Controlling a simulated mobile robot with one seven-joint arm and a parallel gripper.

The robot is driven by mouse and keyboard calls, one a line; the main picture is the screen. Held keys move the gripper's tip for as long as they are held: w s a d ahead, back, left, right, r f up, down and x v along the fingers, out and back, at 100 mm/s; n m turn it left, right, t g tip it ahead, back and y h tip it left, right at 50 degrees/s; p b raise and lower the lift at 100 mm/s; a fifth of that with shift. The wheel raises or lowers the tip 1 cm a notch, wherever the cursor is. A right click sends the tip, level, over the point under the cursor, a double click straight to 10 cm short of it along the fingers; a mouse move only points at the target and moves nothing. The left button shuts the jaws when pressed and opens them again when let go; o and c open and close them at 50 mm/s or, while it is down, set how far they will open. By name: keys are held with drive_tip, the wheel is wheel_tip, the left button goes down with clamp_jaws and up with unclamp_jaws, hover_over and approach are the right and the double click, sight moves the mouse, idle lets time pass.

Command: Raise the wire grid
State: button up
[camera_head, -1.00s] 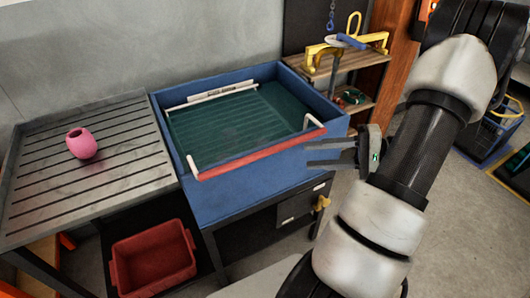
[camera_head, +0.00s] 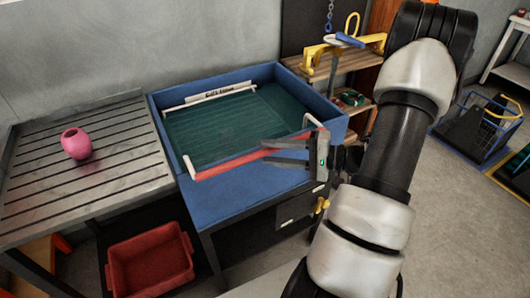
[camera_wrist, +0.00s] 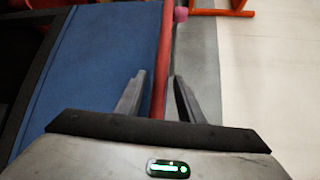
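The wire grid (camera_head: 215,125) lies in the blue tub (camera_head: 195,207), a thin mesh over a dark green surface. A red bar (camera_head: 225,168) runs along its front edge, with a white upright piece at each end. My gripper (camera_head: 267,151) is open at the right part of the red bar. In the wrist view the red bar (camera_wrist: 161,95) runs between the two open fingers, apparently touching neither. Part of the bar is hidden behind my fingers in the head view. The grid rests low in the tub.
A slatted metal table (camera_head: 110,185) stands left of the tub with a pink vase (camera_head: 76,144) on it. A red bin (camera_head: 150,262) sits below. A wooden shelf (camera_head: 350,62) with a yellow-handled tool stands behind right.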

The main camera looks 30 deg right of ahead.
drive_tip(key=shift+x, duration=1.25)
